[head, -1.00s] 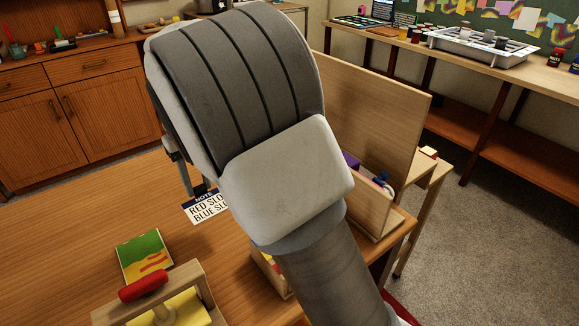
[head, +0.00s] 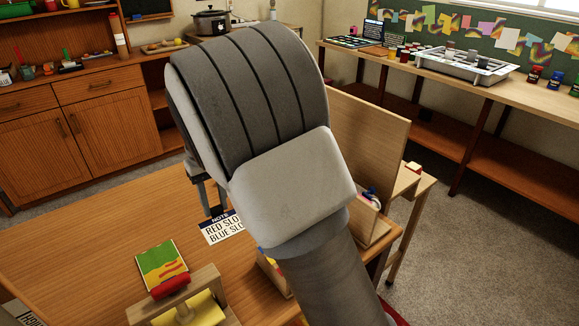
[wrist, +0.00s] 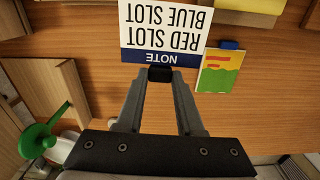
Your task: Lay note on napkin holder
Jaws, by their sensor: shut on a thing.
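The note (head: 224,228) is a white card with a dark blue "NOTE" band and the words "RED SLOT" and "BLUE SLOT". My gripper (wrist: 160,74) is shut on its blue-banded edge, and the note (wrist: 165,25) extends beyond the fingertips in the wrist view. In the head view my arm hides part of the note's right side. The napkin holder (head: 211,280) is a wooden frame with a red-ended bar over yellow napkins, at the bottom of the head view. The note is apart from it, farther back on the table.
An upright wooden panel (head: 368,140) stands behind my arm at right. The table's left part is largely clear.

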